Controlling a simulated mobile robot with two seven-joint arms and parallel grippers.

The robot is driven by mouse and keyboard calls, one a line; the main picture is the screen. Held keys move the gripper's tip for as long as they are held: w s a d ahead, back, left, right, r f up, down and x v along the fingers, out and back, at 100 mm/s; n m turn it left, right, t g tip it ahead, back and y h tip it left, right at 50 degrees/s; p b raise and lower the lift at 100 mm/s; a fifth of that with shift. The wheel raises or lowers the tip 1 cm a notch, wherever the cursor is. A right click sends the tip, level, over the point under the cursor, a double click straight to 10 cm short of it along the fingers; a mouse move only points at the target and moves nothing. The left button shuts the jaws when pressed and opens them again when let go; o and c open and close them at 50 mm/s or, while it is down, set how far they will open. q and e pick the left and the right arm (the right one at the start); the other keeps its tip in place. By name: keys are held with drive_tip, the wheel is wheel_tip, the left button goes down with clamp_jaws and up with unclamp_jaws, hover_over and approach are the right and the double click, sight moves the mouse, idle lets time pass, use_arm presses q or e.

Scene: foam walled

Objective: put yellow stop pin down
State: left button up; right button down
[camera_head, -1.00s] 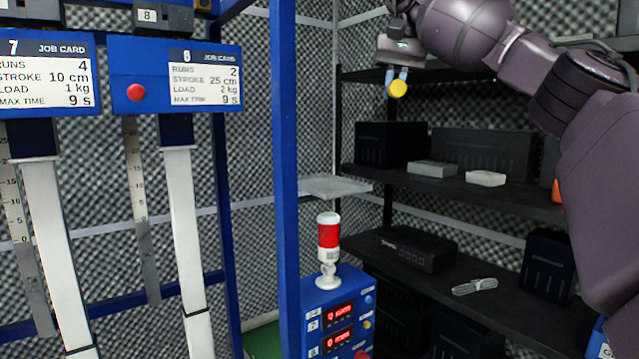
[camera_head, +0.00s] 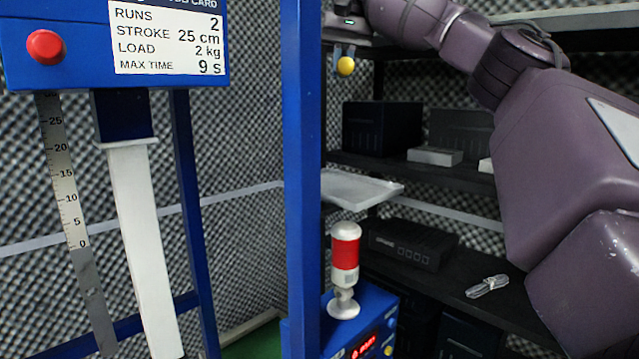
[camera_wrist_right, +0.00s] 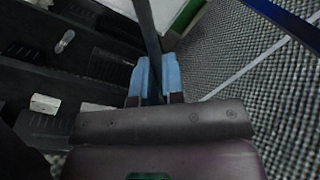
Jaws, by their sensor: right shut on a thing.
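My right gripper (camera_head: 344,52) is raised at the top of the head view, in front of the dark shelving. It is shut on the yellow stop pin (camera_head: 345,66), whose round yellow end shows just below the fingertips. The rest of the pin is hidden or too small to make out. In the right wrist view the two light blue fingers (camera_wrist_right: 155,78) show close together, with a dark upright bar in line with them. No yellow shows there. My left gripper is not in view.
A pale tray (camera_head: 362,188) sticks out behind the blue post (camera_head: 303,180). Below it, a red-and-white signal lamp (camera_head: 345,262) stands on a blue control box (camera_head: 372,315). Dark shelves (camera_head: 470,300) hold boxes and a clear bundle (camera_head: 487,286). The blue rig with its job card (camera_head: 168,38) fills the left.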

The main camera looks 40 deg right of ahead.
sight(337, 183)
drive_tip(key=shift+w, duration=0.25)
drive_tip(key=shift+f, duration=0.15)
wheel_tip(337, 183, down, 2)
drive_tip(key=shift+s+f, duration=0.1)
drive_tip(key=shift+s, duration=0.05)
drive_tip(key=shift+f, duration=8.65)
drive_tip(key=shift+f, duration=0.65)
drive_tip(key=c, duration=1.2)
unclamp_jaws()
drive_tip(key=r, duration=0.4)
drive_tip(key=d+r, duration=0.1)
drive_tip(key=r, duration=0.3)
drive_tip(key=s+r, duration=0.1)
drive_tip(key=r, duration=0.4)
drive_tip(key=shift+d, duration=0.2)
